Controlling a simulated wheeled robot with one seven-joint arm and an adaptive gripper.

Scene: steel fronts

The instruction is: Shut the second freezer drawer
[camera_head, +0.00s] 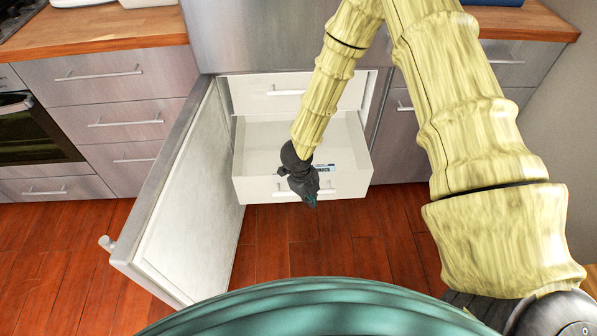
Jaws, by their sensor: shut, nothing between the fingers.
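The freezer door (185,205) stands wide open to the left. Inside, an upper white drawer (330,95) is pushed in, with a bar handle. Below it a second white drawer (350,187) is pulled out, its inside visible from above, with a small blue-and-white item (326,168) at its front right. My gripper (310,200) is dark and shut, pointing down in front of the middle of this drawer's front. It hides part of the drawer's handle. I cannot tell whether it touches the drawer front.
Grey cabinets with bar handles (110,105) and an oven (35,135) stand left of the freezer. More grey drawers (515,62) are at the right, behind my arm. The red wooden floor (290,240) in front of the drawer is clear.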

